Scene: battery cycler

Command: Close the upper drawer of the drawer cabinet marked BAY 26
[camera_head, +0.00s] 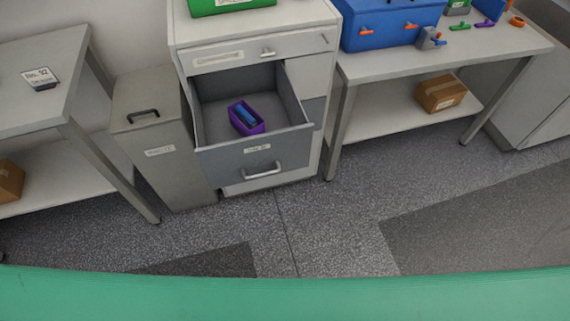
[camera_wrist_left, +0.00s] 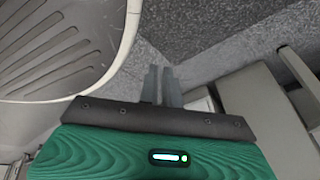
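The white and grey drawer cabinet (camera_head: 315,45) stands against the wall in the head view. Its wide drawer (camera_head: 225,160) is pulled far out, with a grey front, a small label too blurred to read surely, and a bar handle (camera_head: 262,170). Inside lies a purple bin (camera_head: 240,126) holding a blue item (camera_head: 247,116). Above it, a shallow front (camera_head: 225,58) with a label and small handle is flush. What lies below the open drawer is mostly hidden. My left gripper (camera_wrist_left: 162,85) shows only in its wrist view, fingers together, empty, over grey floor. My right gripper is not in view.
A grey bin-like box (camera_head: 152,130) with a black handle stands close left of the cabinet. Tables (camera_head: 50,60) and (camera_head: 450,55) flank them. A green box (camera_head: 230,6) sits on the cabinet top. The speckled floor (camera_head: 320,220) in front is clear.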

